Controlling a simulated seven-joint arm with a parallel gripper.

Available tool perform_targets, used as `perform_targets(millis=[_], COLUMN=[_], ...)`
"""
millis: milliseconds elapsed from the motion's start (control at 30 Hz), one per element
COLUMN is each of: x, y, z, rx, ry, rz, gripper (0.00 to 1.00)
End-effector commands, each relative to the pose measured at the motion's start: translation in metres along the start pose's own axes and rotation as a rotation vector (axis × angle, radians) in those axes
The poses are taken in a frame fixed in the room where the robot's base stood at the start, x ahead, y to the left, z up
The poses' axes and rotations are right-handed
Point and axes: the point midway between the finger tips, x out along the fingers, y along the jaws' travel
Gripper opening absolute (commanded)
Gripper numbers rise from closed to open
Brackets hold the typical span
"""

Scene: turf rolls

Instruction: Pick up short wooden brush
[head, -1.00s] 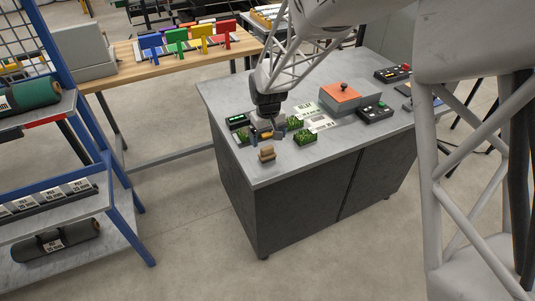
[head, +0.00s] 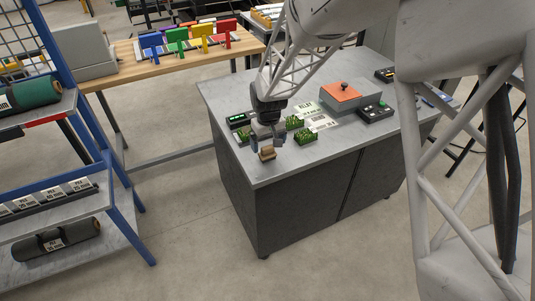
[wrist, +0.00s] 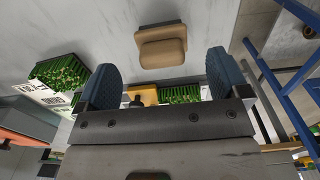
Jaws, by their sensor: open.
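The short wooden brush (head: 267,153) is a small tan block near the front left corner of the grey cabinet top. In the wrist view the brush (wrist: 162,46) lies just beyond the fingertips, roughly centred between them. My gripper (head: 266,142) is over the cabinet top right by the brush and partly overlaps it in the head view. In the wrist view my gripper (wrist: 163,76) has its two blue-grey fingers wide apart with nothing between the tips. Whether a finger touches the brush cannot be told.
Trays of green turf (head: 305,136) stand close to the right of my gripper, with a white label card (head: 320,122) behind. A grey box with an orange top (head: 342,92) and a black button box (head: 374,110) stand further right. The cabinet's front edge is close to the brush.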

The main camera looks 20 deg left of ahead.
Motion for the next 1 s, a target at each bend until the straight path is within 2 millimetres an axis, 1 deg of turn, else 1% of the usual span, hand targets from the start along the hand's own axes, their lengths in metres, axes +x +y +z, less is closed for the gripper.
perform_targets(millis=[333, 500, 1000], x=[0.035, 0.047, 0.049], y=[-0.002, -0.002, -0.002], z=[-0.001, -0.002, -0.002], rx=[0.000, 0.000, 0.000], ry=[-0.003, 0.000, 0.000], rz=[-0.001, 0.000, 0.000], gripper=[0.94, 0.94, 0.94])
